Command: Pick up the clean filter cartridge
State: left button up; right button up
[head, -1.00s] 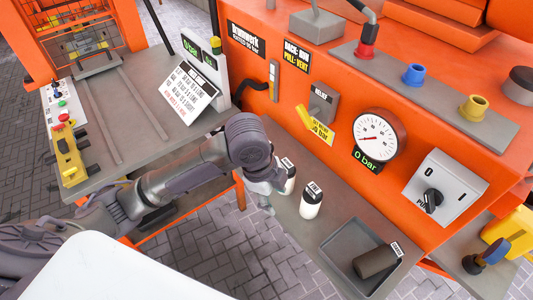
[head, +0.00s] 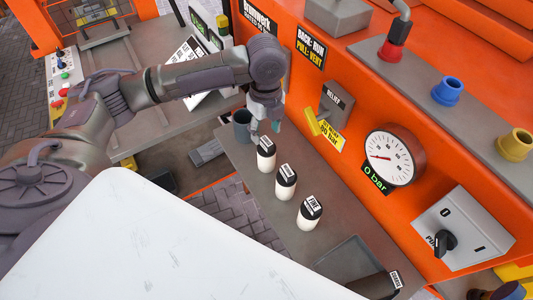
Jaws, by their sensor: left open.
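Three white filter cartridges with black caps and small white labels stand upright in a row on the narrow grey shelf: a far one (head: 267,160), a middle one (head: 286,188) and a near one (head: 308,220) whose label seems to read "FINE". A dark, brownish cartridge (head: 373,286) lies in a grey tray (head: 345,258) at the bottom of the head view. My left gripper (head: 265,131) points down, open and empty, just above and behind the far white cartridge. Whether its fingertips touch the cap I cannot tell. My right gripper is out of view.
A dark grey cup (head: 241,124) stands at the shelf's far end, beside my left gripper. The orange machine panel with a pressure gauge (head: 393,156), a relief lever (head: 312,120) and a rotary switch (head: 444,242) rises close along the shelf's right side.

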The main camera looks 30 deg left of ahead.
aim_at(267, 141)
pick_arm(q)
jog(key=shift+w+f+p, duration=0.25)
jog(key=shift+f+p, duration=0.05)
jog(key=shift+f, duration=0.8)
notch_tip(267, 141, down, 2)
jog(key=shift+w+a+f+p, duration=0.1)
jog(key=shift+f+p, duration=0.1)
jog(key=shift+p, duration=0.15)
jog(key=shift+w+f, duration=0.1)
jog(key=shift+f, duration=0.65)
jog(key=shift+c, duration=0.5)
jog(key=c, duration=0.8)
grip_shut()
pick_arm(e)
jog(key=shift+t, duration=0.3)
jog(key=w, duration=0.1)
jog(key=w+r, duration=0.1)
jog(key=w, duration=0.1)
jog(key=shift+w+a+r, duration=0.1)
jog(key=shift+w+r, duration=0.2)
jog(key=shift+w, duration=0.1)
